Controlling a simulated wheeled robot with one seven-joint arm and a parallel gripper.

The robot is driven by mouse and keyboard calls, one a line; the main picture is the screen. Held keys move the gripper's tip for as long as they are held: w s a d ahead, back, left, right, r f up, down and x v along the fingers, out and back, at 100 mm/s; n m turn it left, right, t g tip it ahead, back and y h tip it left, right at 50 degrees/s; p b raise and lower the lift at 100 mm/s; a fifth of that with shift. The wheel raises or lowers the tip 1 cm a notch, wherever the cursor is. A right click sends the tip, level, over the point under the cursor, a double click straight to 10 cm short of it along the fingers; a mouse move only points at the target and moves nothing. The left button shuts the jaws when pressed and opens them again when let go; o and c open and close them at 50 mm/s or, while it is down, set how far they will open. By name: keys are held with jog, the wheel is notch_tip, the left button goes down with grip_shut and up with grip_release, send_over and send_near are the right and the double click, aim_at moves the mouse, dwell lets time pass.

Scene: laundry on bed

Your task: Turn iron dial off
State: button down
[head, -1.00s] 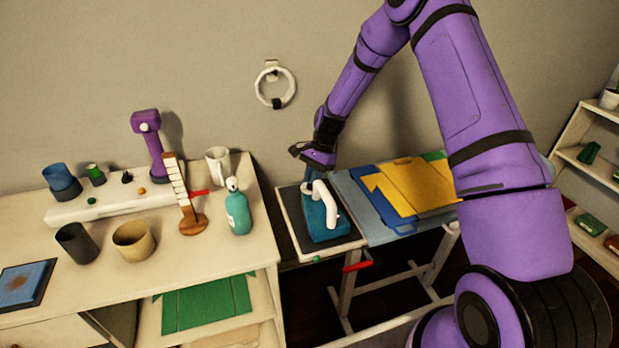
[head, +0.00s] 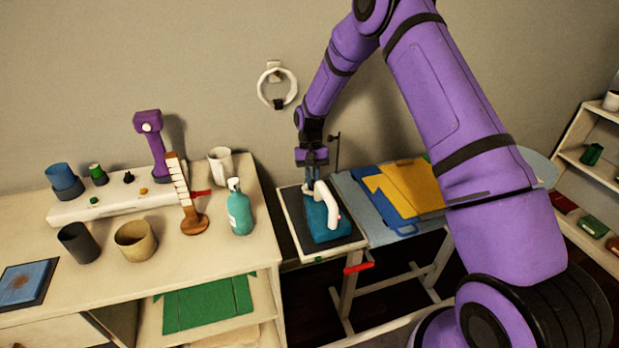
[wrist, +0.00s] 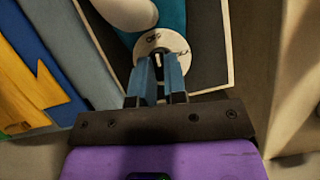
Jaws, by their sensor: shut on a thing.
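The teal iron (head: 326,232) with a white handle (head: 327,203) rests on a dark pad (head: 301,240) with a pale border. In the wrist view its round white dial (wrist: 161,42) shows, with partly readable lettering near its upper edge. My gripper (wrist: 159,62) has its two blue fingers close together over the dial's middle. They are shut on the small raised part of the dial, most of which they hide. In the head view my gripper (head: 312,180) points down at the iron's far end.
The ironing board (head: 367,215) with folded yellow and blue clothes (head: 405,187) lies right of the iron. A red lever (head: 358,268) sticks out below the pad.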

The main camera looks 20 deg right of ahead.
jog(key=shift+n+h, duration=0.3)
jog(key=shift+n, duration=0.6)
jog(key=shift+a, duration=0.1)
jog(key=c, duration=1.2)
grip_release()
jog(key=shift+o, duration=0.2)
jog(key=v, duration=1)
jog(key=shift+w+r, duration=0.25)
jog(key=shift+r, duration=0.1)
jog(key=shift+a, duration=0.1)
